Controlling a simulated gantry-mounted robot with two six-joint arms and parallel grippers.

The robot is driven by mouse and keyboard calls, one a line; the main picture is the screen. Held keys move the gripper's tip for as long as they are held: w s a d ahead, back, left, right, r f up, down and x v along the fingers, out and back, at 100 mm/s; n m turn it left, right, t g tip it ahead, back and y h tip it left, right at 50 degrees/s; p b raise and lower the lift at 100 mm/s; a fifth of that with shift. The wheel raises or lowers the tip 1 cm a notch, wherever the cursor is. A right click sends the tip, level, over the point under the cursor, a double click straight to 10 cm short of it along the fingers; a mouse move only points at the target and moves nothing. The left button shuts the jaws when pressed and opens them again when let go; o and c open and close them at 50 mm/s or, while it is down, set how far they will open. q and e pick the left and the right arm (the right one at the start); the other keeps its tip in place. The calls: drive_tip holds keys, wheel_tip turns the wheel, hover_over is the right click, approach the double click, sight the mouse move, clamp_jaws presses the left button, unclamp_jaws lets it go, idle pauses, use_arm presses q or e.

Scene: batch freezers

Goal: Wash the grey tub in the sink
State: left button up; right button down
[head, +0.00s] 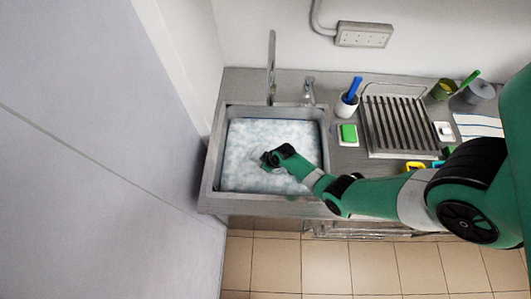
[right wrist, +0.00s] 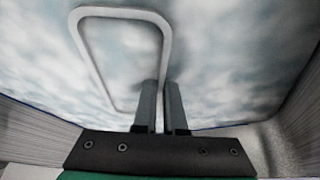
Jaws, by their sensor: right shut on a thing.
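The sink (head: 213,165) on the left of the head view is filled with white-blue sudsy water (head: 290,133). My right gripper (head: 268,158) is down at the water in the middle of the sink. In the right wrist view my right gripper (right wrist: 164,95) is shut on the rim of the grey tub (right wrist: 122,12), a rounded rectangular outline. The tub seems sunk to about its rim; its walls and base are hidden by suds. In the head view the tub is mostly hidden by the gripper. My left gripper is in neither view.
A tap (head: 271,65) rises behind the sink. Right of it are a green sponge (head: 348,133), a cup (head: 345,106) with a blue brush, a drying rack (head: 395,125) and a striped cloth (head: 478,127). A tall pale panel (head: 90,150) stands close on the left.

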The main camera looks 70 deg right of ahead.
wheel_tip(320, 180, up, 18)
drive_tip(key=p, duration=1.6)
drive_tip(key=shift+f+p, duration=0.2)
drive_tip(key=shift+p, duration=0.2)
idle(0.3)
wheel_tip(320, 180, up, 3)
drive_tip(key=p, duration=0.2)
drive_tip(key=shift+p, duration=0.4)
